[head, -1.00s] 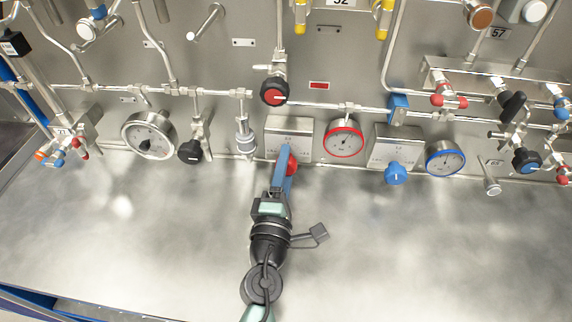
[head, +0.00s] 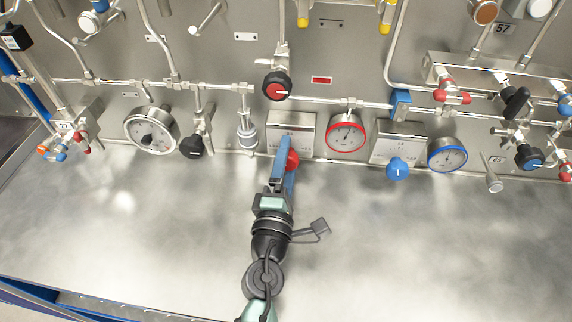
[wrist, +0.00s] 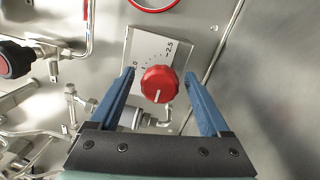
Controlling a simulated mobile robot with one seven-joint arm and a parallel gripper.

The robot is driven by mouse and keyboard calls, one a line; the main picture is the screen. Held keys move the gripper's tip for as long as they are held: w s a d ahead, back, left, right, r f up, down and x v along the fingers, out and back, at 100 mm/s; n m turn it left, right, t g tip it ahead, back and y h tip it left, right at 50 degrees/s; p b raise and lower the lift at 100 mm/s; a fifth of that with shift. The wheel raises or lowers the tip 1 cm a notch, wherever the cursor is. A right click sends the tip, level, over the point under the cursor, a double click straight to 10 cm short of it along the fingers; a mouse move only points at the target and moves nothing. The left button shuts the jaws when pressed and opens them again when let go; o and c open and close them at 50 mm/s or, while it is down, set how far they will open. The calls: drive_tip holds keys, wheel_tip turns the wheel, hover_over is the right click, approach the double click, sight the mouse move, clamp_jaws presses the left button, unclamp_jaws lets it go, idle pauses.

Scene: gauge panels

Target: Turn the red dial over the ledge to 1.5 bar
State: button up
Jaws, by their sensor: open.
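The red dial (wrist: 160,84) is on a square grey scale plate (wrist: 146,50), with a white mark on its lower edge in the wrist view. In the head view the dial (head: 292,160) shows partly behind my blue fingers, over the steel ledge (head: 150,230). My gripper (wrist: 162,82) is open, with one finger on each side of the dial. I cannot tell whether the fingers touch it. Part of the printed scale is readable, with 2.5 at one end. The red-rimmed gauge (head: 346,136) is right of the plate; its reading is too small to tell.
A blue knob (head: 397,169) and a blue-rimmed gauge (head: 447,154) stand to the right. A black-and-red valve knob (head: 277,86) is above the plate. A black knob (head: 192,147) and a plain gauge (head: 151,132) are to the left. The ledge surface is mostly clear.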

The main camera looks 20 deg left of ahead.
drive_tip(key=b+v, duration=0.3)
drive_tip(key=v, duration=0.8)
drive_tip(key=shift+s+d+f, duration=0.1)
drive_tip(key=shift+s+f, duration=0.05)
drive_tip(key=shift+s, duration=0.05)
drive_tip(key=shift+b+v, duration=0.5)
drive_tip(key=shift+v, duration=0.25)
